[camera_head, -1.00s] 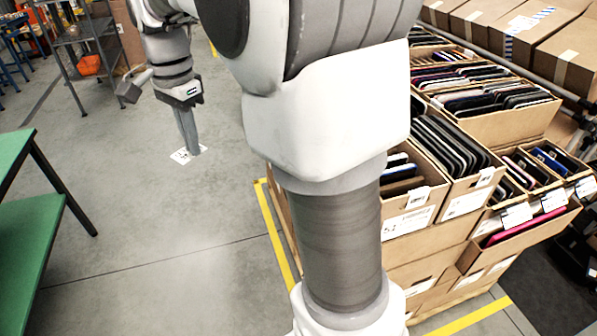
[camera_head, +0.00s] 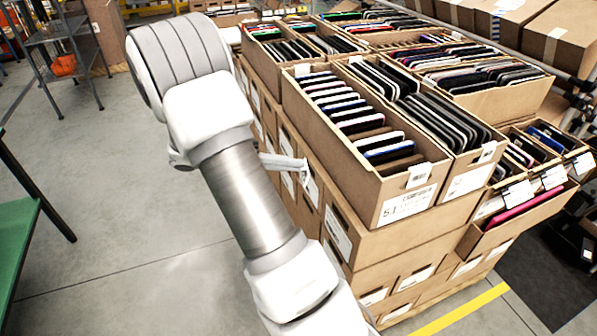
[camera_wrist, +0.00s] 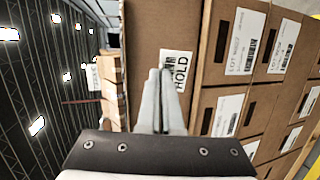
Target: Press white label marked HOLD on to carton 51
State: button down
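Carton 51 (camera_head: 350,190) is an open brown box of upright devices on top of the stack, with "51" printed on its near end label. In the wrist view its plain brown side (camera_wrist: 146,30) is behind the white label marked HOLD (camera_wrist: 181,68). My gripper (camera_wrist: 160,75) is shut, its tips at the label, which faces the camera and is partly covered by the fingers. In the head view my gripper (camera_head: 290,163) points at the carton's left side, with the white label (camera_head: 312,187) at its tip. I cannot tell whether the label touches the cardboard.
Lower cartons with white labels (camera_wrist: 236,42) stand below and beside the spot. More open device cartons (camera_head: 490,90) fill the stack behind and to the right. A green table (camera_head: 15,240) is at the left; the grey floor (camera_head: 120,230) between is clear.

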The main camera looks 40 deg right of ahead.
aim_at(339, 155)
jog(key=shift+s+d+f+n+t+h, duration=0.1)
jog(key=shift+d+f+n+t+h, duration=0.5)
jog(key=shift+d, duration=1)
jog(key=shift+s+d+f+n+t+h, duration=0.3)
jog(key=shift+d+h, duration=0.55)
jog(key=shift+d, duration=0.7)
jog(key=shift+w+d+f+n+t+h, duration=0.1)
jog(key=shift+d+f+n+t+h, duration=0.15)
jog(key=shift+d+f+h, duration=0.9)
jog(key=shift+s+d+r+y, duration=0.1)
jog(key=shift+d+r+y, duration=0.3)
jog(key=shift+d+r, duration=0.25)
jog(key=c, duration=1.5)
grip_release()
jog(key=shift+c, duration=0.2)
jog(key=o, duration=0.5)
jog(key=shift+o, duration=0.2)
jog(key=shift+a, duration=0.1)
jog(key=b+v, duration=0.3)
jog(key=v, duration=2)
